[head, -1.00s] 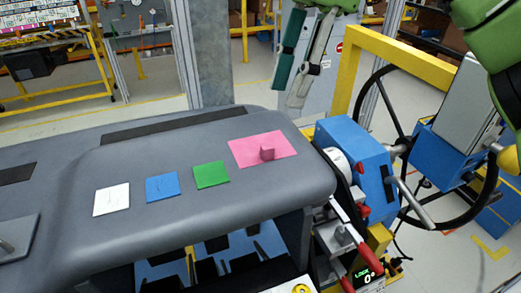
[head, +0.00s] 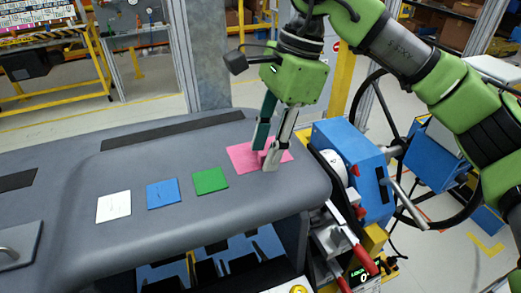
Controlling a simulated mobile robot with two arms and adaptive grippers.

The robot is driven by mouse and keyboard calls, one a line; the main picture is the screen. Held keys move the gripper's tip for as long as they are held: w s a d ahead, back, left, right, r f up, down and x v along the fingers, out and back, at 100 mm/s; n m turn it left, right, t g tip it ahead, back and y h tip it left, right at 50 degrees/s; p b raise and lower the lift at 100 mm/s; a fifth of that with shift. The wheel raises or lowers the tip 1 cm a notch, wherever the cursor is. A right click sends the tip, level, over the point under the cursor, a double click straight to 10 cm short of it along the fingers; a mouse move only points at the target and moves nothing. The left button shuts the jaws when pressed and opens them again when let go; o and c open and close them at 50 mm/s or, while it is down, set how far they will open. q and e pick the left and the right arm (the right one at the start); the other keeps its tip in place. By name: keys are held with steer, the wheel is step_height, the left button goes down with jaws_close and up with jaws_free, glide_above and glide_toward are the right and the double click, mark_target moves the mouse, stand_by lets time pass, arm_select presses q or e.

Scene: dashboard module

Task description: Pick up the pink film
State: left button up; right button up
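The pink film (head: 241,158) lies flat on the right end of the grey dashboard top. It has a small raised pink tab, now largely hidden between the fingers of my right gripper (head: 263,160). The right gripper points down over the film, with one finger on each side of the tab. A strip of pink shows between the fingertips; whether they touch the tab is unclear. My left gripper is not in view.
Green (head: 210,181), blue (head: 163,193) and white (head: 114,206) squares lie in a row on the dashboard (head: 90,245), left of the film. A blue machine (head: 352,165) with a black handwheel stands just right of the dashboard. The dashboard's left side is mostly clear.

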steer(key=c, duration=0.8)
